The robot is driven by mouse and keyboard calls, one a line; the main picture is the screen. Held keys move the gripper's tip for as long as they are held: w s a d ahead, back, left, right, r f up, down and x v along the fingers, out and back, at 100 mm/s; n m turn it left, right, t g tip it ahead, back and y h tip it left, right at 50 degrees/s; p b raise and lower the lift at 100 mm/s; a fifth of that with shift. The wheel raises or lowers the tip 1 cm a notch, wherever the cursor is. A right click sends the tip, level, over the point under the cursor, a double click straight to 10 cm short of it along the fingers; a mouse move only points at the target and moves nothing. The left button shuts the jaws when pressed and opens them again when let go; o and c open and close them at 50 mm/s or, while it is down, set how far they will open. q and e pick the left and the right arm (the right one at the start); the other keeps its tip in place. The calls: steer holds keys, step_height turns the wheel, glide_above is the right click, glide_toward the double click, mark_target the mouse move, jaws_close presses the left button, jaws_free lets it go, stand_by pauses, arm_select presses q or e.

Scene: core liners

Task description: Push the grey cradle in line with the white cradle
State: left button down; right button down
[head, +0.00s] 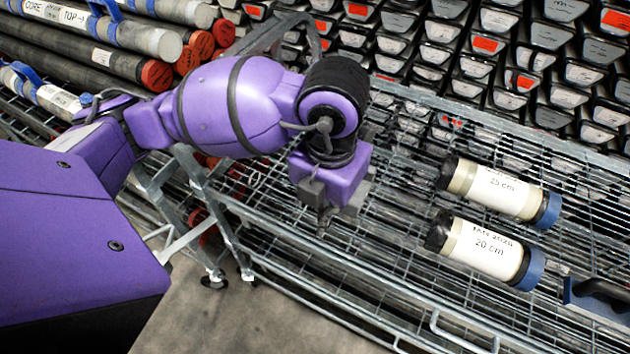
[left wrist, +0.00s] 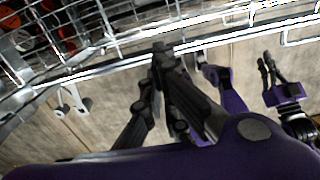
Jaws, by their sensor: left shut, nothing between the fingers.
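No grey cradle or white cradle can be made out for certain in either view. Two short core liners with dark left ends and blue right caps lie on a wire rack at the right of the head view: one labelled 25 cm (head: 503,190) and, in front of it, one labelled 20 cm (head: 483,250). My left gripper (head: 324,222) points down over the rack, left of both liners and apart from them. In the left wrist view its dark fingers (left wrist: 163,52) are together and empty. What looks like my right gripper (left wrist: 267,66) is small at the right there; its opening is unclear.
The wire rack (head: 290,262) has bare mesh between my left gripper and the liners. Stacked core tubes (head: 140,38) with red ends lie at upper left. Rows of dark trays (head: 480,75) fill the back. A dark-and-blue handle-like object (head: 600,294) is at lower right.

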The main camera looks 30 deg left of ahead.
mark_target(335, 230)
arm_select(q)
steer(key=f, duration=0.9)
steer(key=shift+s+d+f+b, duration=0.15)
steer(key=shift+s+d+b, duration=0.1)
steer(key=shift+d+b, duration=0.05)
steer(key=w, duration=0.3)
steer(key=shift+w+f, duration=0.1)
steer(key=shift+f, duration=0.1)
steer(key=shift+w, duration=0.5)
arm_select(e)
steer(key=shift+s+d+f, duration=0.1)
steer(key=shift+s+d, duration=0.1)
steer(key=shift+d, duration=0.15)
steer(key=shift+s, duration=0.1)
